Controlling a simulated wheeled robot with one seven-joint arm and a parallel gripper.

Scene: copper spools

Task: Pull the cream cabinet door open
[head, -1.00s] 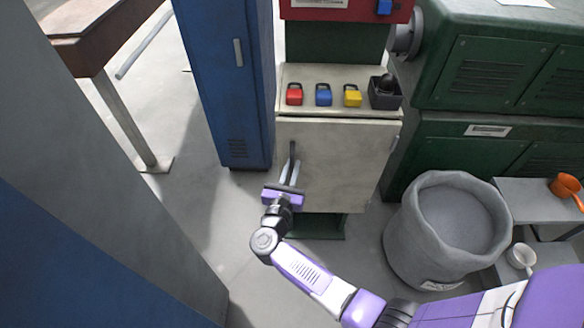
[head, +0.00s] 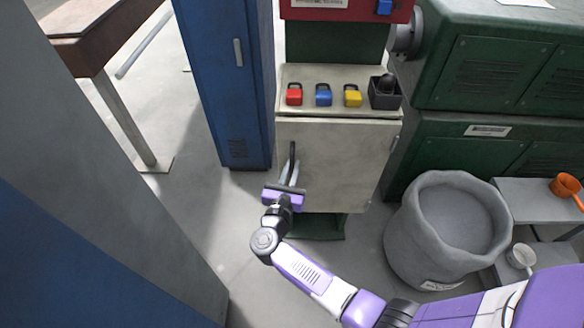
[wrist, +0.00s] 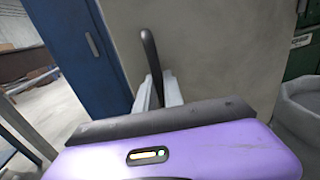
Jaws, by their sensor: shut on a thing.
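The cream cabinet door (head: 335,165) faces me below a cream top and looks closed in the head view. Its dark upright bar handle (head: 292,152) is near the door's left edge. My gripper (head: 290,172) is at the handle, with its fingers shut on the handle's lower part. In the wrist view the handle (wrist: 150,55) rises from between the pale fingers (wrist: 158,92), in front of the cream door (wrist: 215,50). The purple gripper body hides the lower end of the handle there.
A blue locker (head: 225,80) stands left. A grey bin (head: 440,235) stands right. Floor left of my gripper is clear.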

